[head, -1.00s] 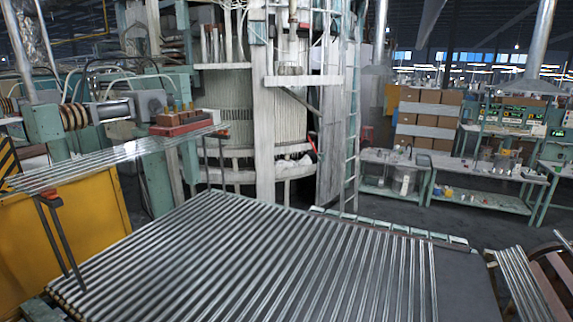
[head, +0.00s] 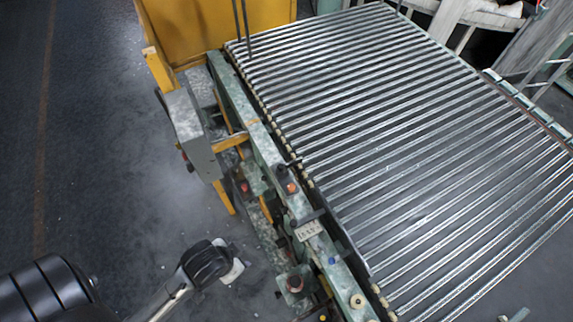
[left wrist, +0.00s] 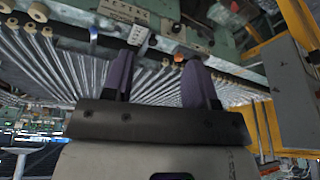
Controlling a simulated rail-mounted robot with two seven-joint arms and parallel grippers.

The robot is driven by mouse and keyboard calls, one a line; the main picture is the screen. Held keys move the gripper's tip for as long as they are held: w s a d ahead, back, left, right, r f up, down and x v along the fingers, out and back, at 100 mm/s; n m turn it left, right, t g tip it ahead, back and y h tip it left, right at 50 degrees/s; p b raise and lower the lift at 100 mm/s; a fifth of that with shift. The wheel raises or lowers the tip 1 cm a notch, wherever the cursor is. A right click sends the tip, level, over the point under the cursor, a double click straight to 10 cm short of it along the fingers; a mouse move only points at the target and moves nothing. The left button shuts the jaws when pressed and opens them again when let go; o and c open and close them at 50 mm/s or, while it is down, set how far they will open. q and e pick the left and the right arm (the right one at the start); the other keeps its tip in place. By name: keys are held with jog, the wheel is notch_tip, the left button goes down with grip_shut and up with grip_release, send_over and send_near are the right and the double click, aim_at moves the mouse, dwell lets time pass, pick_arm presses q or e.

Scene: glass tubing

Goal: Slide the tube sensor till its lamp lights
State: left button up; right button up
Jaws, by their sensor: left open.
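I cannot tell for sure which part is the tube sensor. A small dark fitting with a short rod (head: 283,171) sits on the green side rail (head: 262,145), beside an orange knob (head: 291,188); it may be the sensor. No lit lamp can be made out. My left arm (head: 208,262) reaches in low at the left in the head view, apart from the rail; its fingertips are hidden there. In the left wrist view my left gripper (left wrist: 158,78) is open and empty, its two purple fingers pointing toward the rail and the orange knob (left wrist: 178,53). My right gripper is out of view.
A bed of parallel glass tubes (head: 420,150) lies right of the rail. A grey box (head: 190,130) on a yellow frame juts out left of it. The floor at left is clear.

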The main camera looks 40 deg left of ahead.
pick_arm(q)
jog(key=shift+c, duration=0.2)
dwell(0.3)
jog(key=n+t+b, duration=0.1)
jog(key=t+b, duration=1.3)
jog(key=b, duration=1.1)
send_near(279, 168)
jog(key=shift+h, duration=0.4)
jog(key=w, duration=0.9)
jog(key=shift+w+f, duration=0.15)
jog(key=shift+w, duration=0.9)
